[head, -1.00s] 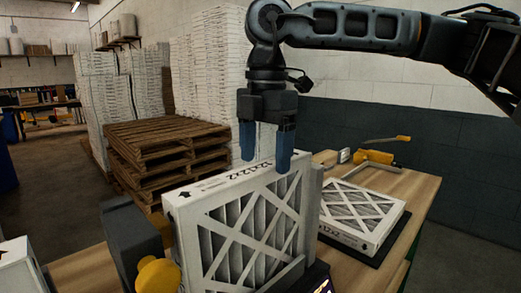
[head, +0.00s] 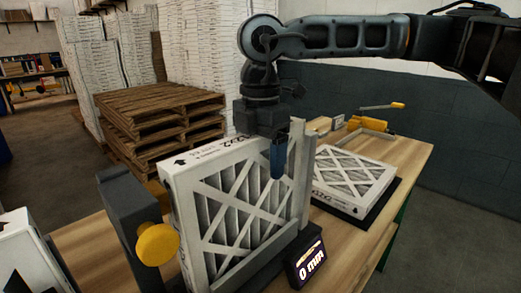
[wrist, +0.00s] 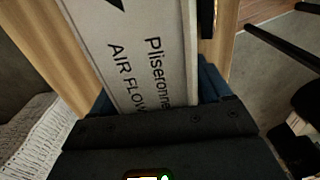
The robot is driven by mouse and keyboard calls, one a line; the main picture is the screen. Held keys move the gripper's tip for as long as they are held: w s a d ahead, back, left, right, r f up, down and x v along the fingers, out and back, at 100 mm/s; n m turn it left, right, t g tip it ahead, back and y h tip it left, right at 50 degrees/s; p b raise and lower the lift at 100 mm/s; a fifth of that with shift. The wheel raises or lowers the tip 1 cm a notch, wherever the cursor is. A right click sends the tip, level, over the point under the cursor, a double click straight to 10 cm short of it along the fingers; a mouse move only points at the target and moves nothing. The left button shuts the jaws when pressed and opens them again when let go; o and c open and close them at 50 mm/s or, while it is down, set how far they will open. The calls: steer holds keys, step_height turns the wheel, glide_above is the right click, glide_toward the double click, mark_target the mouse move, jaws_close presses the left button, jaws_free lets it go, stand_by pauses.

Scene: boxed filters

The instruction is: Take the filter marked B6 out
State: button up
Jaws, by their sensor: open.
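A white-framed pleated filter (head: 235,215) stands upright in a dark holder (head: 133,215) with yellow knobs on the bench. No B6 mark is readable on it. Its top edge carries an arrow and size print; the wrist view shows "Pliseronne" and "AIR FLOW" on that edge (wrist: 140,50). My gripper (head: 262,150) is over the right part of the top edge, open, with one blue finger in front of the filter's face. The other finger is hidden behind the filter in the head view. In the wrist view the edge lies between the fingers; contact cannot be told.
A second filter (head: 350,172) lies flat on a black pad at the right. A small display (head: 307,263) reading 0 mm is at the holder's front. A yellow-handled tool (head: 375,125) is at the back. Another white box (head: 25,250) stands at the left edge.

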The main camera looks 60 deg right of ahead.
steer(key=c, duration=1.1)
steer(key=shift+w+a+r+b, duration=0.15)
steer(key=shift+a+b, duration=0.15)
steer(key=shift+b, duration=0.2)
steer(key=shift+b, duration=0.65)
steer(key=o, duration=0.8)
steer(key=shift+r+p, duration=1)
steer(key=shift+r, duration=2.4)
